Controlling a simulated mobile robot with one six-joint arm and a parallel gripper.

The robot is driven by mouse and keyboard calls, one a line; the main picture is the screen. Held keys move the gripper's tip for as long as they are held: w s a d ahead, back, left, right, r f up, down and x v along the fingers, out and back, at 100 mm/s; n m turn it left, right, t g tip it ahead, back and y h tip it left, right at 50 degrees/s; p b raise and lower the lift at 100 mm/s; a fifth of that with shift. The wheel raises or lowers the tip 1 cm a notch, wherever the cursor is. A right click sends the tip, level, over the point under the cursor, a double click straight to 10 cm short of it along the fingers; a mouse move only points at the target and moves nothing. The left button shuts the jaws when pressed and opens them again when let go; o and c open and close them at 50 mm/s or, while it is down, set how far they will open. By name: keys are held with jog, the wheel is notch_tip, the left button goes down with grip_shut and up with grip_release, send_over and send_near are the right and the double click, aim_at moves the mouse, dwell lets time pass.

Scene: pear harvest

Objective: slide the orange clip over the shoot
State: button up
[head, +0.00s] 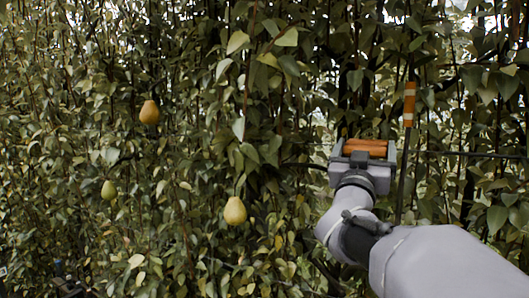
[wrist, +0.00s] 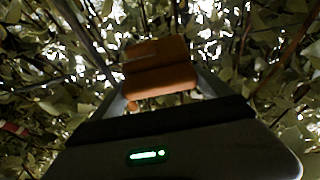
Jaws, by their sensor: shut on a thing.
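The orange clip (head: 365,146) is held crosswise between the fingers of my gripper (head: 363,153), in front of the foliage. In the wrist view the clip (wrist: 160,80) fills the gap between the fingers of my gripper (wrist: 162,88). An upright dark shoot with orange and white bands (head: 409,105) stands just right of my gripper in the head view. The clip is apart from it in the picture; their difference in depth is hard to judge. A red and white banded piece, likely the same shoot (wrist: 14,129), shows at the left edge of the wrist view.
A dense leafy hedge fills the background. Pears hang to the left: an orange-yellow one (head: 149,112), a green one (head: 108,190) and a yellow one (head: 234,211). A dark horizontal line (head: 460,154) runs right of the shoot. Leaves (head: 497,218) crowd the right side.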

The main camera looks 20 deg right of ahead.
jog(key=s+d+b, duration=0.3)
jog(key=s+d, duration=0.1)
jog(key=shift+s, duration=0.3)
jog(key=o, duration=1.7)
jog(key=shift+o, duration=0.7)
jog(key=shift+s+d, duration=0.2)
jog(key=shift+s, duration=0.1)
jog(key=b+v, duration=0.4)
jog(key=v, duration=1.3)
jog(key=shift+a+f, duration=0.15)
jog(key=shift+f, duration=0.1)
